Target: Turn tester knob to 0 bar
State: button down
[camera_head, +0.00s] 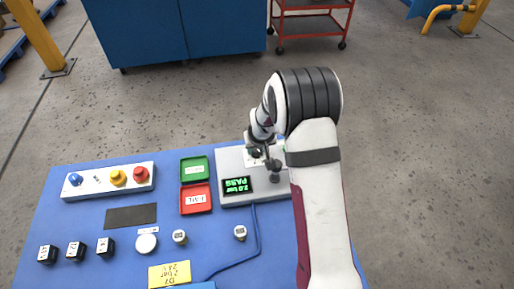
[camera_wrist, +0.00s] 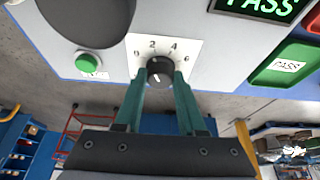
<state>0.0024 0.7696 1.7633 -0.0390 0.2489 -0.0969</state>
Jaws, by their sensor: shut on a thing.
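The tester (camera_head: 229,160) is a light grey box on the blue mat, partly hidden by my arm. Its round black knob (camera_wrist: 160,70) sits on a white dial plate (camera_wrist: 191,49) marked 0, 2, 4 and 6 in the wrist view. A pale mark shows on the knob, but I cannot tell surely which number it points to. My gripper (camera_wrist: 160,82) has its two teal fingers shut on the knob, one on each side. In the head view my gripper (camera_head: 256,151) is over the tester's dial. The tester's display (camera_head: 237,185) shows green text with PASS.
A green button (camera_wrist: 87,64) and a large dark round fitting (camera_wrist: 88,18) are beside the dial. A green tray (camera_head: 194,169) and a red tray (camera_head: 195,199) lie left of the tester. Several small parts and a yellow card (camera_head: 169,274) lie on the mat.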

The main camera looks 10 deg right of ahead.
jog(key=n+y, duration=0.1)
jog(key=n, duration=0.2)
jog(key=n+g+y, duration=0.1)
jog(key=n, duration=0.2)
jog(key=shift+d, duration=0.2)
jog(key=shift+n+y, duration=0.3)
jog(key=shift+n, duration=0.1)
jog(key=c, duration=0.5)
grip_release()
jog(key=v, duration=1.5)
jog(key=shift+s+r, duration=0.15)
jog(key=shift+r, duration=0.2)
